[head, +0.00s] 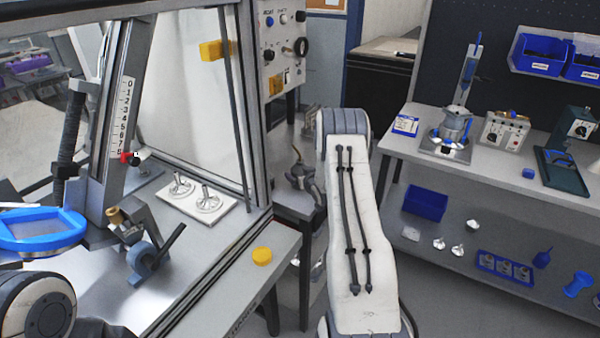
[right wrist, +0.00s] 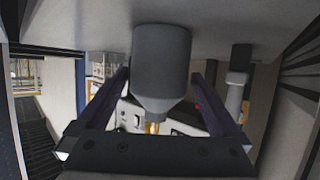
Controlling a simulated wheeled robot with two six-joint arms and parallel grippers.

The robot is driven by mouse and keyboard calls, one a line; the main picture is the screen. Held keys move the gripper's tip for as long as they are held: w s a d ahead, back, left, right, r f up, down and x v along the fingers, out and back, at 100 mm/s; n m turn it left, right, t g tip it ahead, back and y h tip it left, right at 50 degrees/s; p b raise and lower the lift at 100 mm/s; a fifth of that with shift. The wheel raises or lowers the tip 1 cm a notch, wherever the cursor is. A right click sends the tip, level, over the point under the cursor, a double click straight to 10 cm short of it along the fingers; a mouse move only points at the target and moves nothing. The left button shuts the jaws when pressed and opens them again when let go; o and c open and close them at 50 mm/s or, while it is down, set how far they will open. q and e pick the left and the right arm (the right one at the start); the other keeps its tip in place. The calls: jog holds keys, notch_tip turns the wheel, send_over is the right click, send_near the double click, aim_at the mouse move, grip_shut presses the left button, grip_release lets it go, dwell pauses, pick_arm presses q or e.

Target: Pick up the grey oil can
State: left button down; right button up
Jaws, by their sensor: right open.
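In the right wrist view, the grey oil can (right wrist: 162,62) has a rounded body that narrows to a brass-coloured tip. It appears tip-down in this view, with its wide end against a pale grey surface. My right gripper (right wrist: 161,80) is open, with one dark finger on each side of the can and gaps visible between. My left gripper is not in view.
A yellow round cap (head: 262,256) lies on the bench near a glass-fronted cabinet. Another grey item (right wrist: 238,85) stands right of the can.

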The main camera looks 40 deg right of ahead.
jog(key=shift+x, duration=0.75)
jog(key=shift+d, duration=0.1)
jog(key=c, duration=1.4)
jog(key=shift+o, duration=0.2)
jog(key=shift+r, duration=0.1)
